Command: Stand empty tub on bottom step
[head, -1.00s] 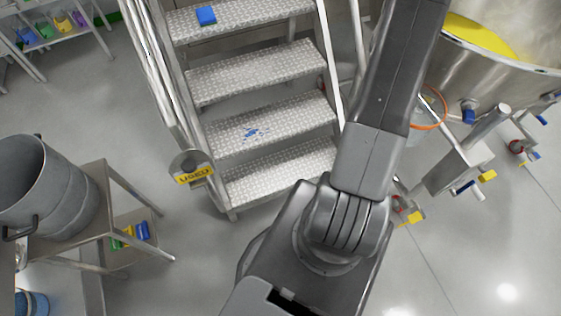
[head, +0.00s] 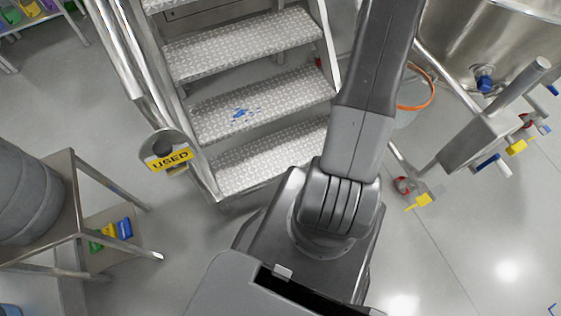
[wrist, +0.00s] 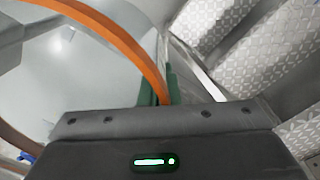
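The tub is pale and translucent with an orange rim (head: 430,98). In the head view it is partly hidden behind my arm, to the right of the steps. In the wrist view the orange rim (wrist: 128,42) curves between the green fingers of my gripper (wrist: 160,88), which looks shut on it. The tub's inside shows pale and empty where visible. The bottom step (head: 270,160) is a bare patterned metal tread, left of my arm. The step above it (head: 285,97) has blue smears. My gripper is hidden in the head view.
A yellow "USED" sign (head: 170,159) hangs at the left foot of the stair rail. A metal stand (head: 72,200) with a grey drum (head: 22,195) is at left. A steel vessel (head: 495,50) with valves and a yellow tag (head: 420,202) are at right. Floor at lower right is clear.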

